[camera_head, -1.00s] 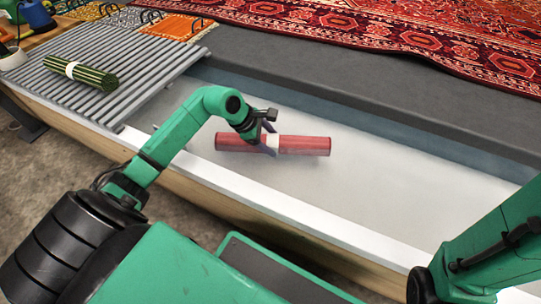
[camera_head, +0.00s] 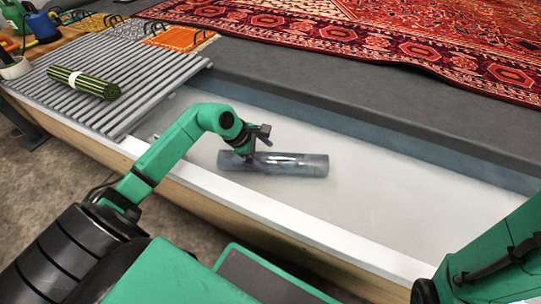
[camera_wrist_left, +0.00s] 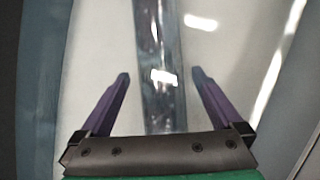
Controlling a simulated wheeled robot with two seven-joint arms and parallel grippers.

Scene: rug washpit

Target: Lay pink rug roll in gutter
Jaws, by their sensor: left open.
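A cylindrical roll (camera_head: 300,164) lies on the white floor of the pit, lengthwise across the picture. It looks grey, glassy and shiny, not pink. My left gripper (camera_head: 256,160) is over its left half, with the fingers pointing down. In the left wrist view the open fingers (camera_wrist_left: 160,77) stand on either side of the roll (camera_wrist_left: 160,30), with a gap on each side. No thing in view is clearly the gutter. My right gripper is out of view; only part of my right arm shows at the right.
A green striped roll (camera_head: 84,82) with a white band lies on the grey slatted rack (camera_head: 120,85) at the left. The pit's white near rim (camera_head: 250,215) runs under my left arm. A patterned red rug (camera_head: 400,40) lies beyond the grey ledge (camera_head: 330,85). The pit floor right of the roll is clear.

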